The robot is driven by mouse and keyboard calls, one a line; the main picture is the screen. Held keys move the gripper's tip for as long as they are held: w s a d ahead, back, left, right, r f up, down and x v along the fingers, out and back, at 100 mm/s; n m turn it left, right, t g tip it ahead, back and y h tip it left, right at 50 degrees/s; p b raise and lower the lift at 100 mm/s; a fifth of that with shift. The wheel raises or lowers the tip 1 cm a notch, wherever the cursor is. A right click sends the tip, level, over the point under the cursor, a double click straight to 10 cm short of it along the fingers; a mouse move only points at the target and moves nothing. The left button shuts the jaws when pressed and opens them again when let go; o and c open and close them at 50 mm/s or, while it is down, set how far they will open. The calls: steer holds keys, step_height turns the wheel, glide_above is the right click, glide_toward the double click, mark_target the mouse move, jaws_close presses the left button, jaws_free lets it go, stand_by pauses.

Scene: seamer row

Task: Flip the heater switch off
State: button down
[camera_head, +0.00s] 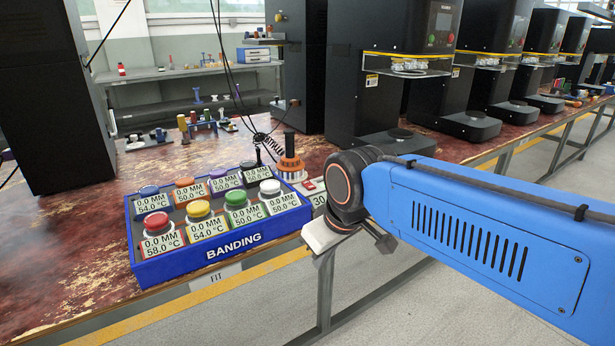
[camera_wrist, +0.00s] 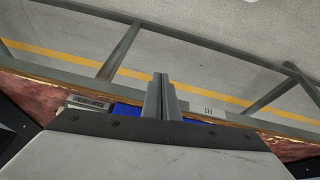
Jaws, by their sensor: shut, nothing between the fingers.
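My gripper (camera_wrist: 162,80) shows in the wrist view with its two grey fingers together and nothing between them. It is over the front edge of the bench, with floor beyond the fingertips. A small unit with red and white parts (camera_head: 310,185) and a partly covered number display stands just left of my wrist. I cannot tell whether the heater switch is on it, and no switch position is readable.
A blue BANDING tray (camera_head: 222,253) with several coloured-lid pots stands on the worn red bench (camera_head: 70,235). An orange stepped piece (camera_head: 290,165) stands behind it. Black seamer machines (camera_head: 385,70) line the bench, and cables hang near the middle. Floor (camera_head: 420,300) is clear in front.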

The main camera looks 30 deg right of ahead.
steer(key=w+d+r+n+g, duration=0.1)
steer(key=w+d+r+n, duration=0.25)
steer(key=w+r, duration=0.3)
steer(key=w+d+r+n+g, duration=0.1)
steer(key=w+d+r+n, duration=0.1)
steer(key=w+r+n, duration=0.45)
step_height(320, 180, up, 4)
steer(key=n+g, duration=0.1)
steer(key=n, duration=0.6)
glide_above(309, 185)
steer(key=shift+s+r, duration=0.1)
steer(key=shift+s, duration=0.15)
steer(key=f, duration=0.4)
steer(key=w+f, duration=0.1)
steer(key=f, duration=0.9)
steer(key=shift+w, duration=0.35)
steer(key=shift+f, duration=0.15)
steer(key=shift+s, duration=0.75)
